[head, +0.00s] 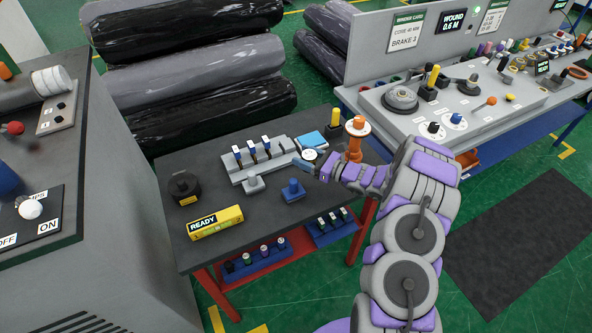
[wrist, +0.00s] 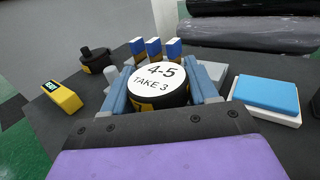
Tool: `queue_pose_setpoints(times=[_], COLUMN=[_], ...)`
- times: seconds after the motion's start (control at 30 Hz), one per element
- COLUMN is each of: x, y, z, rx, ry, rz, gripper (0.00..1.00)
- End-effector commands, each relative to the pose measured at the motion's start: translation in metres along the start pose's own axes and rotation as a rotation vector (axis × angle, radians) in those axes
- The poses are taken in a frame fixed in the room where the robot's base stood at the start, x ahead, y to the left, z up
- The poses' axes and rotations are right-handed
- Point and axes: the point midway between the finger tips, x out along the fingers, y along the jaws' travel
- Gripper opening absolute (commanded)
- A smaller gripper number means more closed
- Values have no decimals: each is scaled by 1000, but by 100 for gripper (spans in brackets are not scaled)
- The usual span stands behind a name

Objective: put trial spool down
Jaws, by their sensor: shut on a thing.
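The trial spool is a dark round spool with a white top label reading "4-5 TAKE 3" (wrist: 158,80). It sits between the two blue-grey fingers of my gripper (wrist: 162,88), which is shut on it. In the head view the spool's white top (head: 309,155) shows at my gripper's tip (head: 306,165), over the back right of the dark table (head: 225,180). The spool's underside is hidden, so I cannot tell whether it touches the table.
A grey rack with blue-topped posts (head: 258,160) and a blue pad (head: 311,140) are close to the spool. A blue knob block (head: 292,191), yellow READY box (head: 216,222) and black spool (head: 184,187) stand on the table. The table's front middle is clear.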

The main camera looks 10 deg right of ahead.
Motion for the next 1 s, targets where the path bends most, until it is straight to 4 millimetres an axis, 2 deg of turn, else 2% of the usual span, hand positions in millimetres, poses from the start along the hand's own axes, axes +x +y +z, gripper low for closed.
queue_pose_setpoints(times=[0.03,0.1,0.27,0.5,0.9,0.93,1.0], x=[0,0,-2,-3,0,-1,-1], y=[1,1,-2,-2,-1,-1,-1], z=[-14,-25,-37,-69,-74,-75,-74], rx=[5,5,2,3,0,1,1], ry=[3,3,0,1,0,0,-1], rz=[1,1,-1,-2,-1,-1,-1], gripper=[25,25,25,25,25,59,66])
